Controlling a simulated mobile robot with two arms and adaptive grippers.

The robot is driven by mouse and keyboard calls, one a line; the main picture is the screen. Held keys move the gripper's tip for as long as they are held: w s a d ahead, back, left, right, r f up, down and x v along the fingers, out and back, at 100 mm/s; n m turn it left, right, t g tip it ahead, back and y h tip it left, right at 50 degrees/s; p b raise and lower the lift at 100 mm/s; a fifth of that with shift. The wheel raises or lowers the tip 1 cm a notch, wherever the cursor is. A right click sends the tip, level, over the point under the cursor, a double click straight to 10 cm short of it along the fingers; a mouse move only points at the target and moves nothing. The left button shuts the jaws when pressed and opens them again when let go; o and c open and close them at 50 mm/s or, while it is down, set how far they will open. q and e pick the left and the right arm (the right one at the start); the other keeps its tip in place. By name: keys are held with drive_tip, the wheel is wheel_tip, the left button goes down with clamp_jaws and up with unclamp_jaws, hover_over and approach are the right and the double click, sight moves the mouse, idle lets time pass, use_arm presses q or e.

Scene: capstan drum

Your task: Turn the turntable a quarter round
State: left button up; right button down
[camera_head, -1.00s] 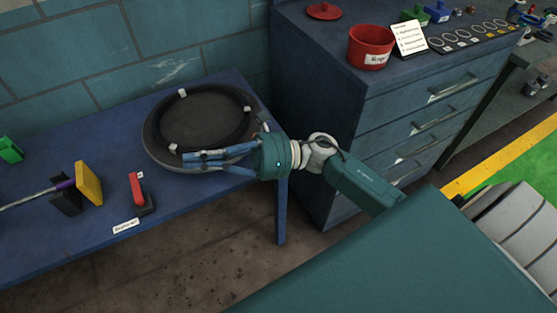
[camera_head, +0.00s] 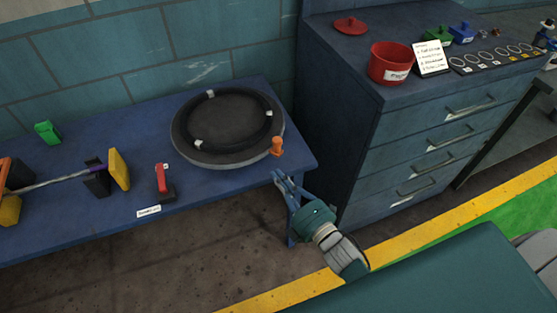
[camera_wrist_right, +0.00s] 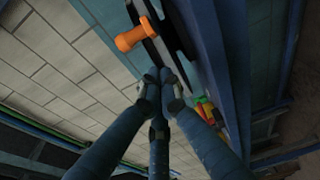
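The turntable (camera_head: 203,160) is a round grey disc on the blue bench, with a black ring (camera_head: 185,119) and small white pieces on top. An orange knob (camera_head: 277,146) stands at its right front rim; the knob also shows in the right wrist view (camera_wrist_right: 137,36). My right gripper (camera_head: 281,176) is in front of the bench's right end, below the knob and apart from it. In the right wrist view its fingertips (camera_wrist_right: 163,82) come together with nothing seen between them, short of the knob. My left gripper is not in view.
On the bench left of the turntable are a red-handled switch (camera_head: 162,179), a yellow block (camera_head: 119,170) and a green block (camera_head: 47,132). A blue drawer cabinet (camera_head: 364,125) stands close on the right, with a red bin (camera_head: 389,64) on top. Floor is open in front.

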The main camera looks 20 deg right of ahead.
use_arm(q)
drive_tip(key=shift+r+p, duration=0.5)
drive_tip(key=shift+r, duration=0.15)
use_arm(e)
drive_tip(key=shift+w+d, duration=0.25)
drive_tip(key=shift+w, duration=0.65)
drive_tip(key=shift+w+d, duration=0.25)
drive_tip(key=shift+w, duration=0.7)
drive_tip(key=shift+w+d, duration=0.25)
drive_tip(key=shift+w, duration=0.65)
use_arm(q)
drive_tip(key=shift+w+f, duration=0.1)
use_arm(e)
drive_tip(key=shift+d, duration=0.1)
